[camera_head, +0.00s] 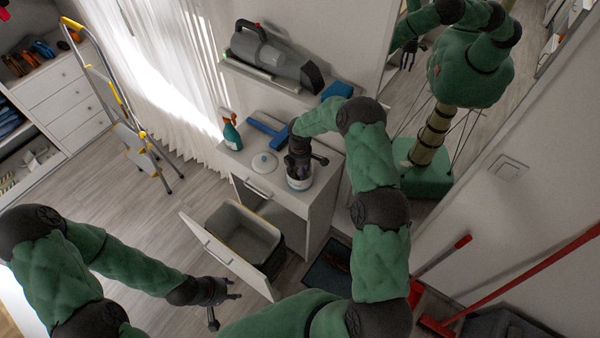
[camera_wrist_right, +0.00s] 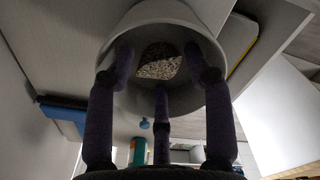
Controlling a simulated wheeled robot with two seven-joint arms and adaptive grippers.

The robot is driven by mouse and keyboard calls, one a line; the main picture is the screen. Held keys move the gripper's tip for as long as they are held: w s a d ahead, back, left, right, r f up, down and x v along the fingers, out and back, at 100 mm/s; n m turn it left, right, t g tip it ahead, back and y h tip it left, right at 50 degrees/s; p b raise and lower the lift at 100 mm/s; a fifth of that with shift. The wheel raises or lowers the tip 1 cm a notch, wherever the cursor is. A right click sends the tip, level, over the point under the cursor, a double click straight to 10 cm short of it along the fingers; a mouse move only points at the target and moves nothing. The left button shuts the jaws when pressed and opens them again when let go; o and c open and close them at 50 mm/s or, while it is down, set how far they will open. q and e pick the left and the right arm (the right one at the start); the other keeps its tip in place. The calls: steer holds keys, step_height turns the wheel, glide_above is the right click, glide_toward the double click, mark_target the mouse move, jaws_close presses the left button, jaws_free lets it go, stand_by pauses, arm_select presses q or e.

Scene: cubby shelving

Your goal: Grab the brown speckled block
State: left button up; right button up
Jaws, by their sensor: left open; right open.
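My right gripper (camera_head: 300,166) points down at the container. Its three dark fingers (camera_wrist_right: 162,75) are spread over the opening, with nothing visibly held. My left gripper (camera_head: 224,296) is open and empty, low in front of the pulled-out drawer.
A handheld vacuum (camera_head: 272,58) lies on the wall shelf above. A stepladder (camera_head: 128,132) stands left; floor between is clear.

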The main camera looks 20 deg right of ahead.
steer(key=shift+f, duration=0.1)
steer(key=c, duration=0.8)
